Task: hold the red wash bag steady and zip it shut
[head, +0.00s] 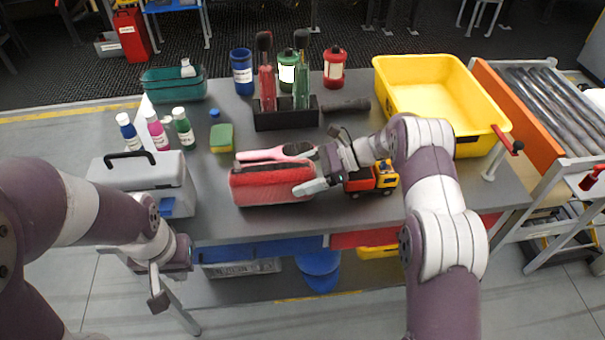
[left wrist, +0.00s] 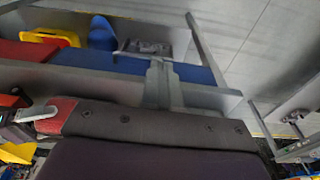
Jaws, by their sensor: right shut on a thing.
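The red wash bag (head: 262,187) lies near the front edge of the grey table in the head view. A darker strip runs along its top; I cannot make out the zip pull. A pink brush-like item (head: 272,154) lies at its back upper edge; I cannot tell whether it is inside. My right gripper (head: 313,184) is at the bag's right end, shut on it. My left gripper (head: 158,288) is low in front of the table's front edge, apart from the bag. One grey finger (left wrist: 161,85) shows in the left wrist view, with nothing visible held; its opening is unclear.
A toy truck (head: 372,180) stands right of the bag, close to my right arm. A grey toolbox (head: 150,178) is to its left, a green-yellow sponge (head: 222,138) behind left, a black holder (head: 286,115) behind. A yellow bin (head: 455,125) fills the back right.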

